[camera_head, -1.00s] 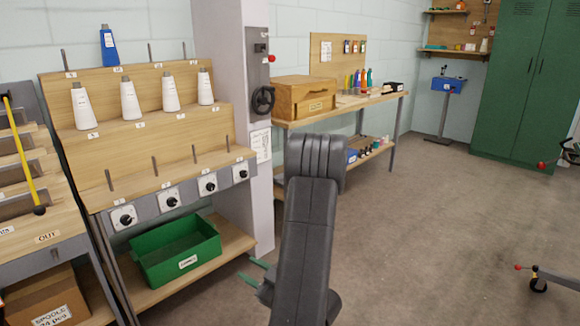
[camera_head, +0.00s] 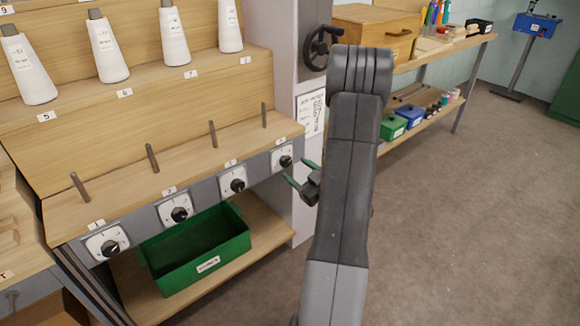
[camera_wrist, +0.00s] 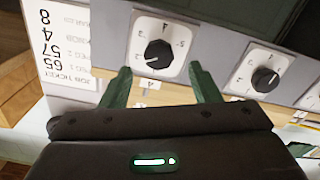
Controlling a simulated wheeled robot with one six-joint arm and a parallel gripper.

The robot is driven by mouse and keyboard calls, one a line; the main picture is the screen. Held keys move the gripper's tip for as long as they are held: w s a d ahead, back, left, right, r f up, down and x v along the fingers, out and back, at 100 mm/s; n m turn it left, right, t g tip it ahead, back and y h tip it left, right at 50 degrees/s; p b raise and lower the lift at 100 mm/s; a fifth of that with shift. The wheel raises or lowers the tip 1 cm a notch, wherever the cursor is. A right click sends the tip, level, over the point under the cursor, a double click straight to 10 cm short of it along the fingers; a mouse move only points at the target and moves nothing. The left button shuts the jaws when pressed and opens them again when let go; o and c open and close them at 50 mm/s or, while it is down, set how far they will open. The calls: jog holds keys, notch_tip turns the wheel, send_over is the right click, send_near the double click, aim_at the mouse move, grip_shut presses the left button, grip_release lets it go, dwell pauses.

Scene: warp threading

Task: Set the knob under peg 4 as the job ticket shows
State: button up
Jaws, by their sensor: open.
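The knob under peg 4 (camera_head: 286,161) is a black knob on a white dial plate, rightmost on the grey rail. My gripper (camera_head: 301,173) has green fingers, open and empty, in front of this dial. In the wrist view the fingertips (camera_wrist: 160,68) stand on either side of the knob; I cannot tell any contact. The job ticket (camera_head: 311,113) hangs on the pillar; the wrist view shows it inverted (camera_wrist: 57,40), with large numbers partly readable.
Several like dials line the rail to the left, the nearest under peg 3 (camera_head: 234,180). A green bin (camera_head: 195,250) sits on the shelf below. White cones (camera_head: 107,45) stand above. A handwheel (camera_head: 320,48) juts from the pillar. The floor at right is clear.

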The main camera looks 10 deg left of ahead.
aim_at(288, 162)
jog(key=shift+x, duration=2.25)
jog(key=c, duration=1)
